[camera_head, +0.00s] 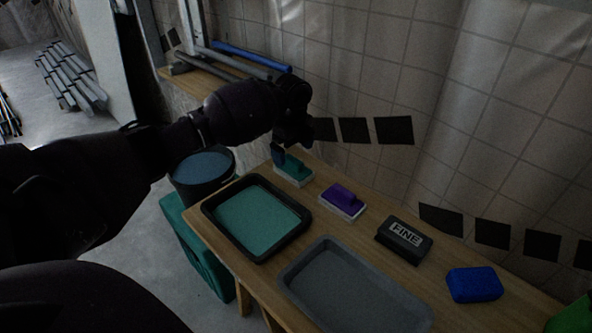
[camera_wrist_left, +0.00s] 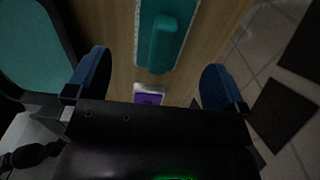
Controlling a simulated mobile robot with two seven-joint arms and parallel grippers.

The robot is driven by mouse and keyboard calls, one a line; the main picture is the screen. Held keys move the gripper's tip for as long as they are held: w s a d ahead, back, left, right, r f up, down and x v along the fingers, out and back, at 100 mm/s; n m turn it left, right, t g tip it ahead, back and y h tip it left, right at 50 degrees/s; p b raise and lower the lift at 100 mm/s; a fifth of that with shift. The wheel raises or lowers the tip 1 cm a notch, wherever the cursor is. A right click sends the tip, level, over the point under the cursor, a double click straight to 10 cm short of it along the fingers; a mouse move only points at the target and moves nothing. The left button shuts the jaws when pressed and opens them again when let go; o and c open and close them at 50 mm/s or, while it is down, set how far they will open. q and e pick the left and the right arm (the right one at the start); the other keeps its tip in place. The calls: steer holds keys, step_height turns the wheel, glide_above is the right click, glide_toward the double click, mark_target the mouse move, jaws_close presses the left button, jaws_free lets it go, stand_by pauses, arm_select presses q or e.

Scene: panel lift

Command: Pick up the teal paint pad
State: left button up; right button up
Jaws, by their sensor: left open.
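The teal paint pad (camera_head: 293,170) has a teal handle and a white edge, and sits on the wooden bench at its far end. My left gripper (camera_head: 287,153) is above the pad, close to its handle. In the left wrist view, the teal pad (camera_wrist_left: 164,44) shows ahead, its handle lined up between the blue fingers. The left gripper (camera_wrist_left: 155,84) is open and empty, with one finger on each side. I cannot tell the exact height gap. My right gripper is not in view.
A purple pad (camera_head: 343,200) sits beside the teal one. A black tray of teal paint (camera_head: 210,212), a grey tray (camera_head: 296,270), a FINE sanding block (camera_head: 404,240) and a blue sponge (camera_head: 474,285) share the bench. A tiled wall (camera_head: 490,150) stands behind.

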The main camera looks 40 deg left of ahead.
mark_target(294, 159)
arm_select(q)
steer(key=shift+f, duration=0.5)
step_height(294, 159, down, 4)
steer(key=shift+f+b, duration=0.25)
steer(key=shift+b, duration=0.65)
steer(key=shift+f, duration=0.2)
steer(key=shift+r, duration=0.25)
steer(key=shift+c, duration=0.5)
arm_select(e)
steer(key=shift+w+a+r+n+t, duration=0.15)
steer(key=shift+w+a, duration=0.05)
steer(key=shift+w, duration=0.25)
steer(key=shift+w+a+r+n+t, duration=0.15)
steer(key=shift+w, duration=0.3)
arm_select(q)
steer(key=c, duration=0.9)
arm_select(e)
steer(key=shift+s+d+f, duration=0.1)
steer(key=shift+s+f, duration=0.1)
